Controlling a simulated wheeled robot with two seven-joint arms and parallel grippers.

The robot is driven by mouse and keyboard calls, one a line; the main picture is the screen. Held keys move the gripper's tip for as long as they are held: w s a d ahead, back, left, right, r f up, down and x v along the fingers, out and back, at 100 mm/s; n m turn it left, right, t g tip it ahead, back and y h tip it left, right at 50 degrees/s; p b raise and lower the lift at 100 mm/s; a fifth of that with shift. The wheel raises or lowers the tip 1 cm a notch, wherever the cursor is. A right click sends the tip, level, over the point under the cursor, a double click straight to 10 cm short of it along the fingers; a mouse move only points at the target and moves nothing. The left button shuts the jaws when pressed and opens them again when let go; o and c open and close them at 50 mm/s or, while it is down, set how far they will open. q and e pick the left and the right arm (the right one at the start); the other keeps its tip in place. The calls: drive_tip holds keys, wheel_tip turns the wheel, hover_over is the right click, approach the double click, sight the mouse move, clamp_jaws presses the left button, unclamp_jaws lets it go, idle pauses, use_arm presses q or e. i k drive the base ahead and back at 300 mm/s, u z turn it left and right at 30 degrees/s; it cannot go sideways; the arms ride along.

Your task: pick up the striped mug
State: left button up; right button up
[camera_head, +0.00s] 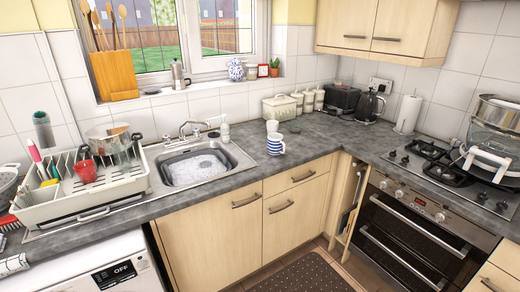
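The striped mug (274,145), white with blue bands, stands upright on the grey worktop just right of the sink. Its handle seems to point right. A plain white cup (272,127) stands close behind it; I cannot tell whether they touch.
The sink (236,153) holds a grey basin (166,162) of soapy water. A white dish rack (60,207) with a red mug (86,172) and a pot is at the left. A white lidded container (279,108) stands behind the cups. Worktop right of the mug is clear.

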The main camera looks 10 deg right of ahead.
sight(275, 143)
drive_tip(key=u, duration=0.5)
drive_tip(key=k, duration=1.1)
drive_tip(key=z, duration=0.2)
drive_tip(key=i, duration=0.55)
drive_tip(key=z, duration=1.05)
drive_tip(key=i, duration=1.55)
drive_tip(key=u, duration=1.15)
drive_tip(key=i, duration=0.4)
drive_tip(key=u, duration=0.45)
